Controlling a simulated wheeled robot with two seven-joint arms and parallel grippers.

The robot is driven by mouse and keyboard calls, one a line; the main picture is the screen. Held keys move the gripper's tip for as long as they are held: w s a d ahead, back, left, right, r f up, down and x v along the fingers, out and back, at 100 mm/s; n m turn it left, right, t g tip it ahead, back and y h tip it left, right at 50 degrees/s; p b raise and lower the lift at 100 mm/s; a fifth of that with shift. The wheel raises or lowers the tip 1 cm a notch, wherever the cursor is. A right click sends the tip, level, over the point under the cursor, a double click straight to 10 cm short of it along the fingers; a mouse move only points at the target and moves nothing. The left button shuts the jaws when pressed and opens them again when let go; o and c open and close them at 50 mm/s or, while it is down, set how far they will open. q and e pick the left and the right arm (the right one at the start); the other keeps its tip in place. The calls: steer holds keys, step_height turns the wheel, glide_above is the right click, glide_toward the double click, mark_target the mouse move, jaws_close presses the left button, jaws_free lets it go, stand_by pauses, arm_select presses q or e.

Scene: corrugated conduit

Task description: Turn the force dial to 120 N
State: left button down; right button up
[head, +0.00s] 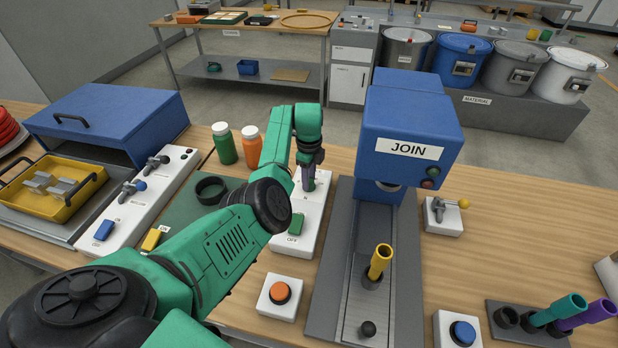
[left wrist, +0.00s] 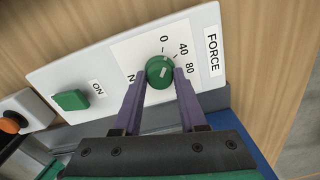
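The green force dial (left wrist: 159,71) sits on a white panel (left wrist: 215,18) marked FORCE. Scale marks 0, 40 and 80 show in the left wrist view; 120 is not readable, hidden near the right finger. The white line on the dial is slanted and seems to point toward 40, though it is small. My left gripper (left wrist: 161,74) has one finger on each side of the dial, and both tips appear to touch it. In the head view, my left gripper (head: 309,180) reaches down onto the dial from above. My right gripper is not in view.
The green ON button (head: 295,224) is on the same panel. The blue JOIN press (head: 405,130) stands close to the right, with a yellow tube (head: 380,262) upright before it. Green (head: 224,146) and orange (head: 251,150) bottles stand to the left. An orange button (head: 280,292) is in front.

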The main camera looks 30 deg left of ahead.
arm_select(q)
steer(key=shift+m, duration=0.5)
steer(key=m+b, duration=0.1)
steer(key=m, duration=0.2)
steer(key=shift+m, duration=0.3)
steer(key=m, duration=0.6)
steer(key=shift+b, duration=0.35)
steer(key=m, duration=0.5)
steer(key=shift+m, duration=0.4)
steer(key=m, duration=0.4)
steer(key=shift+r+m+p, duration=0.1)
steer(key=shift+m+p, duration=0.2)
steer(key=shift+m, duration=0.1)
steer(key=shift+c, duration=2.3)
jaws_free()
